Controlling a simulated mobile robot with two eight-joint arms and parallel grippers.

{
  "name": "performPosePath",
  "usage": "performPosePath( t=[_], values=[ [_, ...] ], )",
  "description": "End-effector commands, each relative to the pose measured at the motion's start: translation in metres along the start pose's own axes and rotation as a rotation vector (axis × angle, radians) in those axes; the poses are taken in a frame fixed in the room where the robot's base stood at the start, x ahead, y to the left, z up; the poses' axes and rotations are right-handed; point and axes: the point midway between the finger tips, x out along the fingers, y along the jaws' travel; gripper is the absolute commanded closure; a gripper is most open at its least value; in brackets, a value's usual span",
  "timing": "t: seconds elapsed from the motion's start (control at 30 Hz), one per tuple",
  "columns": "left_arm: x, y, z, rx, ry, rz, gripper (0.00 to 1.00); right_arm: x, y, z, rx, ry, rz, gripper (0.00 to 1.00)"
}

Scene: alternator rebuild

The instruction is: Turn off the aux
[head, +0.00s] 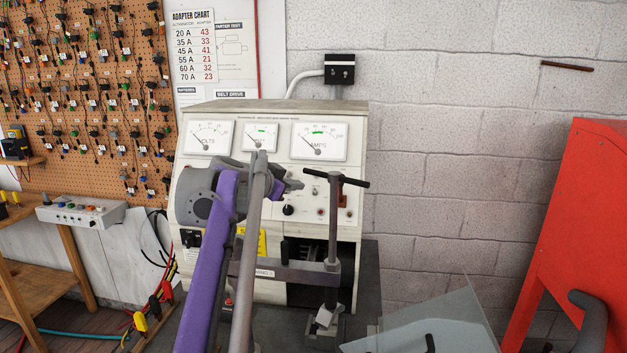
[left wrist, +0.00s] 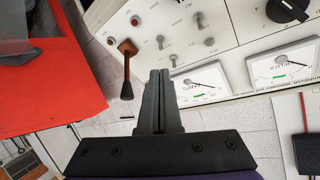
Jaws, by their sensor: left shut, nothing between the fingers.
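The test bench panel (head: 190,168) has three dial meters along its top and a row of small switches and knobs below. My left gripper (head: 298,185) is shut and empty in front of the panel, below the meters. In the left wrist view the gripper's closed fingertips (left wrist: 159,73) point at the panel's small controls. Metal toggle switches (left wrist: 160,41) are just beyond the tips, with more to the right. A brown square plate with a dark lever (left wrist: 127,70) is left of the tips. No aux label is readable. Contact with a control cannot be told.
A T-handled clamp (head: 333,235) stands before the panel, to the right of my gripper. A red cabinet (head: 575,210) is at the right. A small control box (head: 85,213) sits on the left bench. A pegboard (head: 85,90) hangs at the left.

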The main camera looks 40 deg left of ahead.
Motion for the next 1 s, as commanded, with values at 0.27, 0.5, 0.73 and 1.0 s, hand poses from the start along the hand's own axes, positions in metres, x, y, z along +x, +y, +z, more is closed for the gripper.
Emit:
performPosePath(
  t=[0.27, 0.5, 0.73, 1.0],
  values=[
    [0.0, -0.001, 0.0, 0.0, 0.001, -0.001, 1.0, 0.0, 0.0, 0.0, 0.0, 0.0, 0.0, 0.5],
    [0.002, -0.001, 0.0, 0.0, 0.001, -0.001, 1.0, 0.0, 0.0, 0.0, 0.0, 0.0, 0.0, 0.5],
    [0.03, 0.0, -0.001, 0.0, 0.002, 0.002, 1.0, 0.0, 0.0, 0.0, 0.0, 0.0, 0.0, 0.5],
    [0.078, 0.0, -0.001, 0.0, 0.002, 0.001, 1.0, 0.0, 0.0, 0.0, 0.0, 0.0, 0.0, 0.5]
  ],
)
